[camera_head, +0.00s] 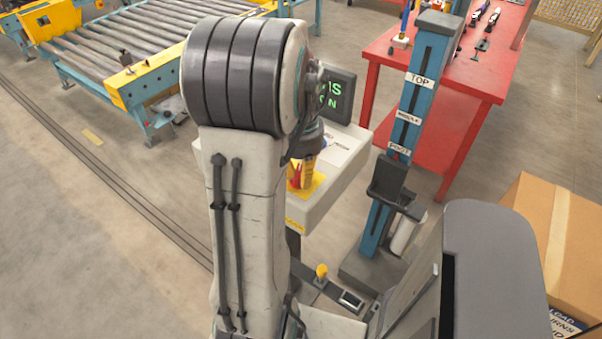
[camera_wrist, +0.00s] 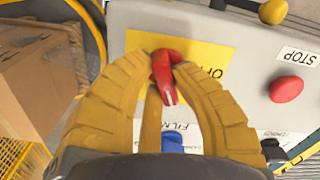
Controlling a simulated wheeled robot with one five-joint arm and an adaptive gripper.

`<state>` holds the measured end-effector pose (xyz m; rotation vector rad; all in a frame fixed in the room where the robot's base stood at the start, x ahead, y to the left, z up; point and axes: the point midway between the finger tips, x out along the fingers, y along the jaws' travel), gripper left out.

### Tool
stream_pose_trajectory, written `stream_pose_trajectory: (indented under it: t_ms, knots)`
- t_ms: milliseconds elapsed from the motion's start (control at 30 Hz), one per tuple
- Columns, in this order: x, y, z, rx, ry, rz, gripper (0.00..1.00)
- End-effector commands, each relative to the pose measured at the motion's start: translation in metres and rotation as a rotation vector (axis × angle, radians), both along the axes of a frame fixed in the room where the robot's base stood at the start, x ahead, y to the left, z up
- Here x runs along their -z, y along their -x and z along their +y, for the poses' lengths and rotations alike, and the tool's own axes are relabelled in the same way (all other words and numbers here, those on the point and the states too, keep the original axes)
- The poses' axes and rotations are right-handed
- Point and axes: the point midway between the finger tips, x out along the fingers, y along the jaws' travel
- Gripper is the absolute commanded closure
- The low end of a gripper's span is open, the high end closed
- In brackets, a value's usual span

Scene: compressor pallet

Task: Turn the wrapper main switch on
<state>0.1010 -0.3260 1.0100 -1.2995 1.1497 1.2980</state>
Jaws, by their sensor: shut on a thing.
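The main switch is a red rotary handle (camera_wrist: 166,72) on a yellow plate (camera_wrist: 205,52) on the wrapper's control panel. In the wrist view my gripper (camera_wrist: 165,75) has its yellow fingers closed around the red handle. The handle points nearly along the picture's vertical, slightly tilted, with a pale mark at its near end. Lettering on the plate beside it is partly hidden by a finger. In the head view the red handle (camera_head: 296,177) and yellow plate (camera_head: 318,184) show beside my gripper (camera_head: 302,175), mostly behind my arm. A dark display (camera_head: 337,95) shows green letters, partly hidden, ending in "N".
A red STOP button (camera_wrist: 286,89), a blue control (camera_wrist: 172,142) and a yellow knob (camera_wrist: 272,12) are close to my gripper. A blue post (camera_head: 405,125), a red table (camera_head: 480,80), a roller conveyor (camera_head: 125,50) and a cardboard box (camera_head: 565,235) stand around.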

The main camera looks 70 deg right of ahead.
Motion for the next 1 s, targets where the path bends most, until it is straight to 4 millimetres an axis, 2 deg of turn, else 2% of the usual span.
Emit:
stream_pose_trajectory:
  t_ms: [200,500,1000]
  knots:
    - [0.0017,0.0002,0.0020,0.182,-0.005,0.000,1.00]
    - [0.0015,0.0001,0.0029,0.359,-0.004,0.001,1.00]
    - [0.0014,-0.0001,0.0034,0.447,-0.005,0.001,1.00]
